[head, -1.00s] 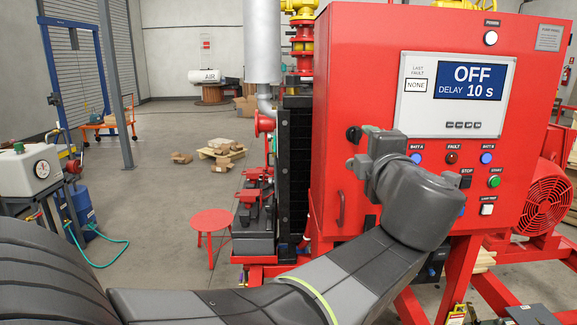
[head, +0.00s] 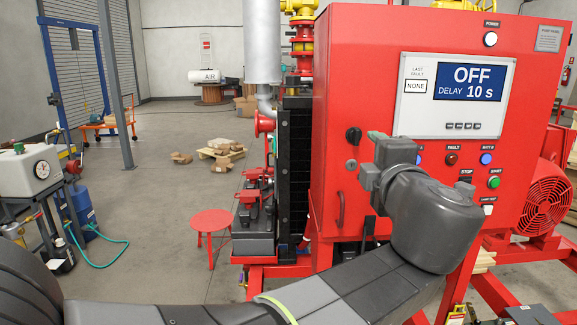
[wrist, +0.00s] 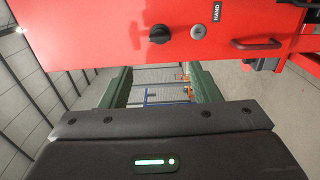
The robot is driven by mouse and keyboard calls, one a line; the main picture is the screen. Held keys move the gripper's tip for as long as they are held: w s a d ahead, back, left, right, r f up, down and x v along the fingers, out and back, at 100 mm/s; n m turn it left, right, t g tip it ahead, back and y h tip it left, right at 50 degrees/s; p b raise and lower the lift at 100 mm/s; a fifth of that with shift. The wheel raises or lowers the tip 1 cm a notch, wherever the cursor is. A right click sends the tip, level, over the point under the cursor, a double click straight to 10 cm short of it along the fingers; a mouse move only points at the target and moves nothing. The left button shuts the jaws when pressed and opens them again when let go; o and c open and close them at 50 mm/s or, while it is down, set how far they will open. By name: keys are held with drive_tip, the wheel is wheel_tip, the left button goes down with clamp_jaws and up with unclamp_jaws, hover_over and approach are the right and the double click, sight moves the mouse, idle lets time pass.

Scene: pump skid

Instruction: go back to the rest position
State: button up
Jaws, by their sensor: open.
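My gripper (wrist: 158,88) shows in the wrist view with its two green fingers spread apart and nothing between them. In the head view my arm is bent in front of the red control cabinet (head: 333,95), with the wrist covering part of its lower front face. The fingertips are hard to make out there. In the wrist view the cabinet's red face fills the top, with a black rotary knob (wrist: 160,34) and a round key lock (wrist: 198,31) beyond the fingers. I cannot tell how far they are from the gripper.
The panel screen (head: 455,95) reads OFF. A red stool (head: 210,222) stands left of the cabinet. A bench with a gauge unit (head: 30,170) is at far left, near a blue container (head: 80,207). The floor between is mostly clear.

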sight(356, 137)
drive_tip(key=w, duration=0.7)
drive_tip(key=w+b, duration=0.1)
drive_tip(key=w, duration=0.3)
drive_tip(key=shift+a, duration=0.3)
drive_tip(key=shift+w+r+m+p, duration=0.1)
drive_tip(key=shift+w+m+p, duration=0.2)
drive_tip(key=shift+w+p, duration=0.05)
drive_tip(key=shift+m+p, duration=0.3)
drive_tip(key=shift+m, duration=0.3)
drive_tip(key=shift+s+r+m+p, duration=0.15)
drive_tip(key=shift+m+p, duration=0.35)
drive_tip(key=shift+m, duration=0.5)
drive_tip(key=m+p, duration=0.1)
drive_tip(key=m, duration=0.3)
drive_tip(key=shift+p, duration=0.3)
drive_tip(key=shift+d+m+p, duration=0.1)
drive_tip(key=shift+m+p, duration=0.25)
drive_tip(key=shift+m, duration=0.85)
